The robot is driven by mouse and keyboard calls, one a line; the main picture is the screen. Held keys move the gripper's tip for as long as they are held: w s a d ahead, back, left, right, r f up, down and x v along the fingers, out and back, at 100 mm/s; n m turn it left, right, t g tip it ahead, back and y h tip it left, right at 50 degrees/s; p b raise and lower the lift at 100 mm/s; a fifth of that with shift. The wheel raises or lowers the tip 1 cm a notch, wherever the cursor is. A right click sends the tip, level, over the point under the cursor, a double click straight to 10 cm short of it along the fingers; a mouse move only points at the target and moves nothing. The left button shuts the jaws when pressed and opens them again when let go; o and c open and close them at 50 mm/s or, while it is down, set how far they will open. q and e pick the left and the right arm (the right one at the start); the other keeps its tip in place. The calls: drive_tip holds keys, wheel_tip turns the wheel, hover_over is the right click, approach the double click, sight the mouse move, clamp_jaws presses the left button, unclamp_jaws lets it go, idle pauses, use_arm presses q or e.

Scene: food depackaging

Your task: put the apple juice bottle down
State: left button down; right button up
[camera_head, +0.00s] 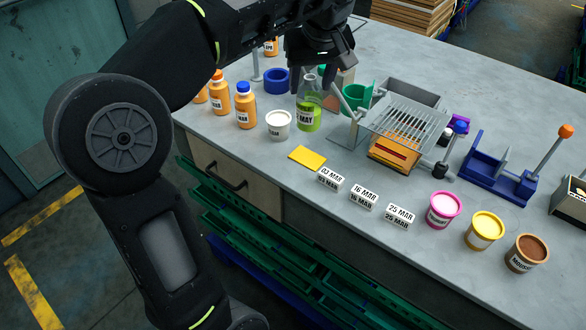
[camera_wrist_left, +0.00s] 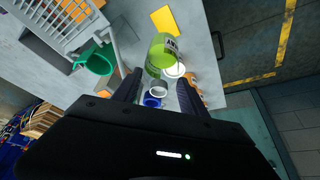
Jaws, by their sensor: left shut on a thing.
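My left gripper (camera_head: 314,76) comes down from above and is shut on the bottle's upper part. In the left wrist view the bottle (camera_wrist_left: 158,56) shows beyond the two fingers (camera_wrist_left: 158,90), its neck end between them. The fingers partly hide the bottle's top in the head view. My right gripper is not in view.
A white cup (camera_head: 279,125) and orange bottles (camera_head: 245,108) stand left of the bottle. A green cup (camera_head: 357,98) and a slotted metal rack (camera_head: 405,122) stand close on its right. A yellow card (camera_head: 307,157) and date tiles (camera_head: 364,195) lie in front, with bare worktop between.

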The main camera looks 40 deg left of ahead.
sight(310, 120)
use_arm(q)
drive_tip(key=shift+r, duration=0.15)
drive_tip(key=shift+w+a+f+m, duration=0.2)
drive_tip(key=shift+w+f+m, duration=0.1)
drive_tip(key=shift+m, duration=0.1)
drive_tip(key=shift+s+d+r, duration=0.1)
drive_tip(key=shift+s+r, duration=0.05)
drive_tip(key=shift+r, duration=0.05)
drive_tip(key=shift+f, duration=3.2)
drive_tip(key=shift+f, duration=0.1)
drive_tip(key=shift+f, duration=1.75)
drive_tip(key=shift+f, duration=0.2)
drive_tip(key=c, duration=0.6)
unclamp_jaws()
